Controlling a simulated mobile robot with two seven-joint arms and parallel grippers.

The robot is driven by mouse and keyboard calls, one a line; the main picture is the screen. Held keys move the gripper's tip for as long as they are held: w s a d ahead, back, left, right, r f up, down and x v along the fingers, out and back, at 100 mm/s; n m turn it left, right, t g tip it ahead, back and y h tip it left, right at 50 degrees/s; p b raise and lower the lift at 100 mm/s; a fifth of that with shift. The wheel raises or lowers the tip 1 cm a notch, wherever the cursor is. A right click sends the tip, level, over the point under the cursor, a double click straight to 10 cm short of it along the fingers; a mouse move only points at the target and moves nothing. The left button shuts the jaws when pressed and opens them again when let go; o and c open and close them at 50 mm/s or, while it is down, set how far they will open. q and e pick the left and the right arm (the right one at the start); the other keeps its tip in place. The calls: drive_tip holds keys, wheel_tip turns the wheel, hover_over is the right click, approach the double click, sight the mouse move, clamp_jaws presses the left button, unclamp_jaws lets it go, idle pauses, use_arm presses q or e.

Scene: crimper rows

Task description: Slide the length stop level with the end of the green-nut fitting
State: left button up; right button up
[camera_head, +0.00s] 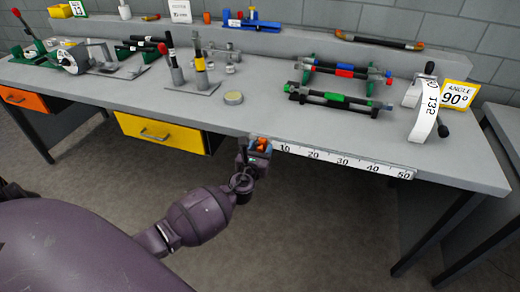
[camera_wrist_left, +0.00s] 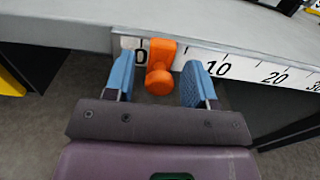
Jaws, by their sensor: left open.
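The orange length stop (camera_wrist_left: 161,52) sits on the white ruler (camera_wrist_left: 238,68) near its 0 end, with a round knob facing me. My left gripper (camera_wrist_left: 158,64) is open, with one blue finger on each side of the stop and gaps showing between. In the head view, the left gripper (camera_head: 259,145) is at the bench's front edge, and the ruler (camera_head: 345,161) runs right from it to 50. My right gripper is not in view.
Another hose assembly with red and blue parts (camera_head: 345,71) lies behind the green one. A white gauge marked 132 (camera_head: 424,108) and a yellow 90° sign (camera_head: 457,95) stand at right.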

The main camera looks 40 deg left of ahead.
use_arm(q)
drive_tip(key=shift+s, duration=0.15)
drive_tip(key=shift+s+d, duration=0.15)
drive_tip(key=shift+s, duration=0.1)
drive_tip(key=p+v, duration=0.1)
drive_tip(key=v, duration=0.9)
